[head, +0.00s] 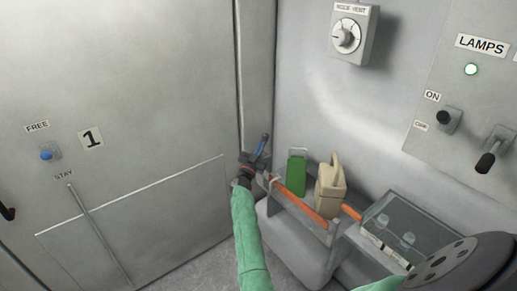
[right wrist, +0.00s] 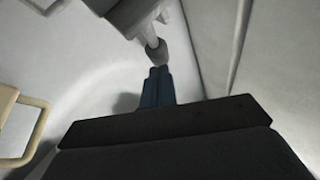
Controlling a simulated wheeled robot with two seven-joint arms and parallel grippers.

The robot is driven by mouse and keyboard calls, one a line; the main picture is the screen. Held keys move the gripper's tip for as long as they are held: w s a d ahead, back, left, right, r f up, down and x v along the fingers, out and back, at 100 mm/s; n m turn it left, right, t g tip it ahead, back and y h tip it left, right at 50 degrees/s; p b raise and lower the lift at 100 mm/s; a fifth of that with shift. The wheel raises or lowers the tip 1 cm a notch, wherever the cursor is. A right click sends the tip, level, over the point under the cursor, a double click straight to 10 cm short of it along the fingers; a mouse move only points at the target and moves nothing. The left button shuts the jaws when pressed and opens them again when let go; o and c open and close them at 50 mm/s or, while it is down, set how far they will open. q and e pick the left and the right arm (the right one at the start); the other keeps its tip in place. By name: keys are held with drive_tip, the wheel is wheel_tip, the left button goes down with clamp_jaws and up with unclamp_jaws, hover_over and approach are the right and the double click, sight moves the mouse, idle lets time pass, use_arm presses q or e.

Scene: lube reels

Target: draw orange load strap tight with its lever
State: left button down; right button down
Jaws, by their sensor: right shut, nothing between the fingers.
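The orange load strap (head: 300,202) runs along the front of the grey rack, past a green can and a beige jug. My right gripper (head: 263,142) is at the strap's left end, by the wall corner, its blue fingers pointing up. In the right wrist view its blue fingers (right wrist: 157,82) are together with nothing between them. A grey rod with a rounded knob (right wrist: 155,51), possibly the strap's lever, shows just beyond the fingertips; I cannot tell if they touch. The lever is not clear in the head view. My left gripper is out of view.
The green can (head: 296,172) and beige jug (head: 330,186) stand behind the strap. A clear-sided box (head: 410,228) is to their right. A lamp panel (head: 471,100) and a dial box (head: 352,35) are on the wall above. A large grey door (head: 150,110) fills the left.

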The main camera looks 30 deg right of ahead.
drive_tip(key=shift+d+r, duration=0.1)
drive_tip(key=shift+r, duration=0.05)
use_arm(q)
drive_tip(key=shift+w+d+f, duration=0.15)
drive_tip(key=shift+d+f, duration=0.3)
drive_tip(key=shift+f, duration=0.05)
use_arm(e)
drive_tip(key=shift+w+d, duration=0.1)
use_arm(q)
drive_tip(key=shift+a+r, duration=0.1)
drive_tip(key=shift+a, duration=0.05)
use_arm(e)
drive_tip(key=shift+d+r+p, duration=0.15)
drive_tip(key=shift+d+p, duration=0.05)
drive_tip(key=shift+p, duration=0.1)
drive_tip(key=shift+d, duration=0.45)
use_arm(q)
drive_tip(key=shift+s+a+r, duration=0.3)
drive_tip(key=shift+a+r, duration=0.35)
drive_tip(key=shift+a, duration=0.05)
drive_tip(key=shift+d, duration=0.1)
